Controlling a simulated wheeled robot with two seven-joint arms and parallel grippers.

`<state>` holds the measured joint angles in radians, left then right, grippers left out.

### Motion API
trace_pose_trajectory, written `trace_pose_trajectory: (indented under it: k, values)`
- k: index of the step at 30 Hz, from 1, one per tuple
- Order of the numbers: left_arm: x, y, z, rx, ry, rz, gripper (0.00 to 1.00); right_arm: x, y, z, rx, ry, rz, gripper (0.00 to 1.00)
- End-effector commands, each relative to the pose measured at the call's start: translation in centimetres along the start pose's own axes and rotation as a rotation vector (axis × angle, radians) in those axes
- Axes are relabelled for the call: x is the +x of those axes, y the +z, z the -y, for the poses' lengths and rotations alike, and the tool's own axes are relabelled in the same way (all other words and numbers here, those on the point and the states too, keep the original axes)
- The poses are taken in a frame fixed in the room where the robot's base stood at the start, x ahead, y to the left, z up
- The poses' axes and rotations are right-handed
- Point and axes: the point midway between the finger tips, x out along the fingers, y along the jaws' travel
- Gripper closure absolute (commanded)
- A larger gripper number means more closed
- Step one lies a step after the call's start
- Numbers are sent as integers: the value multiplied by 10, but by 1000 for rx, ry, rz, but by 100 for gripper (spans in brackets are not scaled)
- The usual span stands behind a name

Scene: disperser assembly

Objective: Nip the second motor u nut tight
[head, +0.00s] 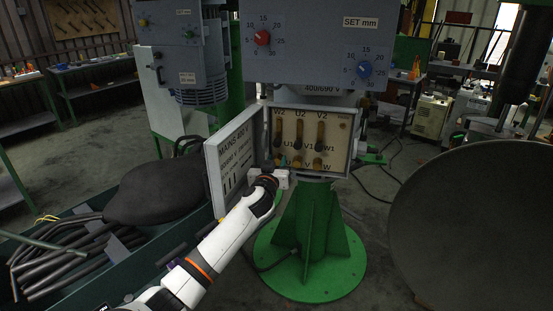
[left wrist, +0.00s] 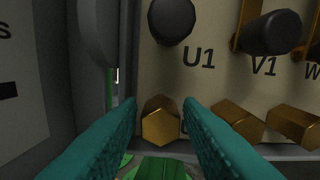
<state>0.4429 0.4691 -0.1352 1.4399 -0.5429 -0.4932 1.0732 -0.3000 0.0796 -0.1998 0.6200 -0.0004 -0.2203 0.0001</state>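The open terminal box (head: 342,150) on the machine has a cream panel with terminals marked W2, U2, V2 above, U1, V1, W1 in the middle and U, V, W below. In the left wrist view a brass hex nut (left wrist: 160,122) sits at the lower left, below the U1 mark; its own label is mostly hidden. My left gripper (left wrist: 161,106) is open, with one teal finger on each side of this nut and small gaps visible. In the head view the left gripper (head: 281,172) is at the box's lower left corner. My right gripper is not in view.
The box door (head: 231,160), marked MAINS, hangs open just left of my left gripper. More brass nuts (left wrist: 237,122) sit to the right, with dark round-ended terminals (left wrist: 171,20) above. A green pedestal (head: 312,240) stands below. A large grey disc (head: 475,225) fills the right.

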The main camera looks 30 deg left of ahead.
Motion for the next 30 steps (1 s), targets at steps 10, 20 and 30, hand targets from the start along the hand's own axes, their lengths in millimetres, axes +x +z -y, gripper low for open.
trace_pose_trajectory:
  k: [10, 20, 30]
  values:
    - [7, 0, 0, 1, -1, 0, 67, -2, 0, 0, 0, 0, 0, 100]
    - [7, 0, 0, 1, -1, 0, 99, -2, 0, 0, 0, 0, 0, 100]
    - [7, 0, 1, 72, -1, 0, 99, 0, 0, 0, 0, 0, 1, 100]
